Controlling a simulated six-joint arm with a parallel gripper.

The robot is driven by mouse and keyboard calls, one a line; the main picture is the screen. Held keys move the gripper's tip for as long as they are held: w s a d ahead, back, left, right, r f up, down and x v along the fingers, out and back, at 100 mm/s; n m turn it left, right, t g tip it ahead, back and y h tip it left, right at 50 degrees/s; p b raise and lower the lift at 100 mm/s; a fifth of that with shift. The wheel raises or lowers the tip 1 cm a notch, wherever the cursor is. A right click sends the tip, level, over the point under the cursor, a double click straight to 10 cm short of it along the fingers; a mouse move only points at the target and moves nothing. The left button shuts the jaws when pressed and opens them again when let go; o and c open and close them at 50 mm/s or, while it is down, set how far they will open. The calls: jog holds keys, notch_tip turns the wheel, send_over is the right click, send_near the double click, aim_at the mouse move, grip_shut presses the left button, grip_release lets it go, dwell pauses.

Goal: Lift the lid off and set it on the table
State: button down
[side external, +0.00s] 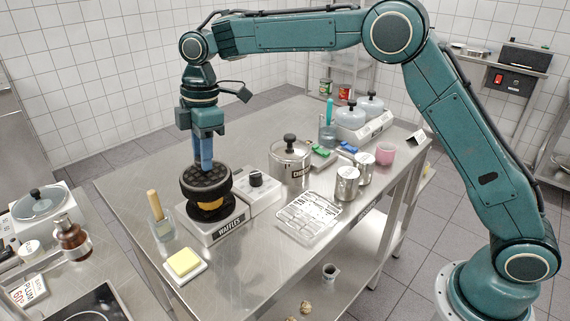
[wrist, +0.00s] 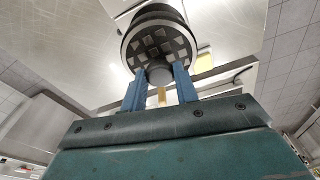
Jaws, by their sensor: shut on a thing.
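A round black waffle-iron lid (side external: 206,178) with a grid pattern lies over the waffle iron (side external: 212,230), whose base is labelled WAFFLES. A yellow-brown band (side external: 209,204) shows between the lid and the dark lower plate; whether the lid rests on it or hangs just above, I cannot tell. My gripper (side external: 203,163) points straight down over the lid. In the wrist view its blue fingers (wrist: 160,84) are shut on the round knob of the lid (wrist: 158,48). The knob is mostly hidden by the fingers in the side view.
A lidded pot (side external: 290,165) stands to the right, beyond a white box with a dial (side external: 258,192). A glass with a wooden-handled tool (side external: 158,222) and a yellow block on a white dish (side external: 185,264) stand left. Bare steel shows at front (side external: 255,270).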

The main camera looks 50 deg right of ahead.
jog(key=shift+r, duration=2.35)
jog(key=shift+r, duration=0.1)
jog(key=shift+s, duration=0.1)
jog(key=shift+s+a+r, duration=0.15)
jog(key=shift+s+r, duration=0.2)
jog(key=shift+s, duration=0.1)
jog(key=s+r, duration=0.2)
jog(key=s, duration=0.5)
jog(key=s+r, duration=0.2)
jog(key=s, duration=0.5)
jog(key=shift+s+r, duration=0.25)
notch_tip(320, 180, down, 16)
